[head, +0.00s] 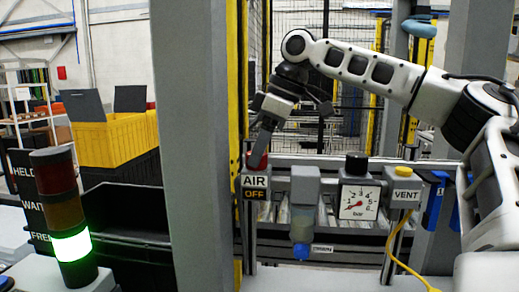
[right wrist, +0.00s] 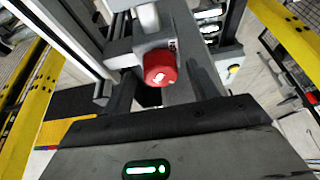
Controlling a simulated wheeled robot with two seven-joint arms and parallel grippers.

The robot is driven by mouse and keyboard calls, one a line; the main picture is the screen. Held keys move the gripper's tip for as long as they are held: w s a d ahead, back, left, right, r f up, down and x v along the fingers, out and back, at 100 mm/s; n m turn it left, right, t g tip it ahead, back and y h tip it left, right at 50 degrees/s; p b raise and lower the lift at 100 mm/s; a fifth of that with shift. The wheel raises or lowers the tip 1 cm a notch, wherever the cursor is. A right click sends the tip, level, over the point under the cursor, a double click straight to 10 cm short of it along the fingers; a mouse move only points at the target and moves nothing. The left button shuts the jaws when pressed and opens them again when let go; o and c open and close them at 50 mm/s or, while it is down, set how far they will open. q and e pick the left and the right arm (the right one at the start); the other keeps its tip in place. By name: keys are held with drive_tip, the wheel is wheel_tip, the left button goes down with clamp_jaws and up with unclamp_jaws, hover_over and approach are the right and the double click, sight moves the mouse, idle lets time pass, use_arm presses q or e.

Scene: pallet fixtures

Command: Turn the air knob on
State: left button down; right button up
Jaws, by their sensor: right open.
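The red air knob (head: 257,161) sits on top of the grey block with the AIR sign (head: 255,182), whose lower line reads OFF. In the right wrist view the red knob (right wrist: 160,68) shows near the middle, with a small white mark on its face. My right gripper (head: 259,150) points down at the knob from above and partly hides it. In the right wrist view its dark fingers (right wrist: 163,84) are open, one on each side of the knob. Whether they touch it I cannot tell. My left gripper is not in view.
To the right are a grey unit with a blue-grey bowl (head: 302,250), a pressure gauge (head: 360,204) with its needle low, and a VENT block (head: 403,189) with a yellow button. A grey post (head: 197,150) stands left. A stack light (head: 72,245) glows green at the bottom.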

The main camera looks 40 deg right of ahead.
drive_tip(key=shift+w+a+f, duration=0.1)
drive_tip(key=shift+f, duration=0.2)
drive_tip(key=c, duration=1)
